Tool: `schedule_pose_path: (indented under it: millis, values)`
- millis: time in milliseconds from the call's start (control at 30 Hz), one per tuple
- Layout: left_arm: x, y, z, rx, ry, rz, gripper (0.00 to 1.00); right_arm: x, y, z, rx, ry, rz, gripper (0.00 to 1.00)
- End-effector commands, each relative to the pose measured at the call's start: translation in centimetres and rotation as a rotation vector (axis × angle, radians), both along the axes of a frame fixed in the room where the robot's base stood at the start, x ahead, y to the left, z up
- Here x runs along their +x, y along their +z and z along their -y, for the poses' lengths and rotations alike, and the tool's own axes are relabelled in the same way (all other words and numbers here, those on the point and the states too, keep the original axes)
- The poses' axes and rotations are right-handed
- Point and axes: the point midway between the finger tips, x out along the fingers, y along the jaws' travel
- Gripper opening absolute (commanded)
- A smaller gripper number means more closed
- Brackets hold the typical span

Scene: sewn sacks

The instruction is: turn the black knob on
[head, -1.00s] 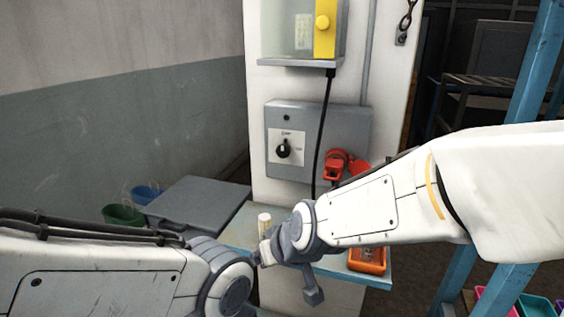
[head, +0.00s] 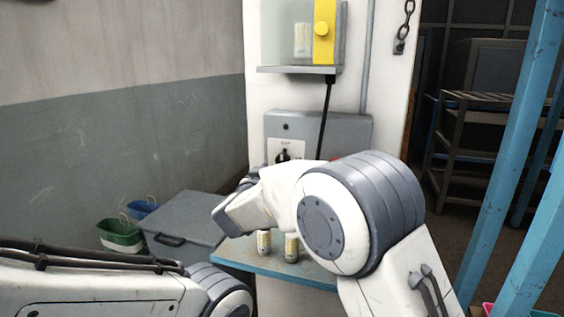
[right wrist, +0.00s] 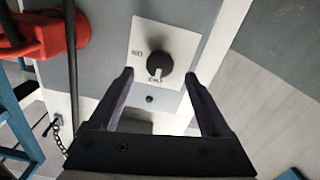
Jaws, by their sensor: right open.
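The black knob (right wrist: 160,66) sits on a pale plate (right wrist: 178,43) on the grey wall box (head: 335,128). In the right wrist view its light mark points to the lower label; a second label lies to its left. In the head view the knob (head: 283,157) shows just above my right arm, its lower part hidden. My right gripper (right wrist: 159,75) is open and empty. Its fingers appear on either side of the knob in the wrist view; I cannot tell whether they reach it. My left gripper is out of view; only its arm shows.
A red fitting (right wrist: 40,38) sits on the wall box beside the plate. A clear case with a yellow strip (head: 324,30) hangs above, its black cable running down. Two small cylinders (head: 264,243) stand on the blue-edged shelf (head: 250,262) below. Blue posts (head: 510,150) stand at right.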

Motion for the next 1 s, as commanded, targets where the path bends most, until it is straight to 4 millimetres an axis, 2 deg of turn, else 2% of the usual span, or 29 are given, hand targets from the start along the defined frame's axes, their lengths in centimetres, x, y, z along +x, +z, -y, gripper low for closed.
schedule_pose_path:
  millis: [100,300,433,700,867,900,933,1000]
  values:
    - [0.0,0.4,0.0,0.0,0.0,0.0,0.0,2.2,0.0,0.8,0.0,-0.003,0.0,0.82]
    - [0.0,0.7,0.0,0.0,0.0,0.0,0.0,4.6,0.1,1.5,0.0,0.0,0.0,0.82]
    - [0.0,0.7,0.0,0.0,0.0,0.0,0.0,5.3,0.0,1.7,0.0,0.001,0.0,0.82]
    - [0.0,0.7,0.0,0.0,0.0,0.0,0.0,5.4,0.0,1.8,0.0,0.002,0.0,0.82]
    - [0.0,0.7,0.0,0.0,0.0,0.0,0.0,5.4,0.0,1.7,0.0,0.002,0.0,0.21]
    - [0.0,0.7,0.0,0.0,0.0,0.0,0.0,5.4,0.0,1.7,0.0,0.002,0.0,0.05]
    - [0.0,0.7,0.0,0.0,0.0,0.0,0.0,5.3,0.0,1.7,0.0,0.002,0.0,0.0]
    - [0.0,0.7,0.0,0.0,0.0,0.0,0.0,5.3,0.0,1.7,0.001,0.002,0.0,0.0]
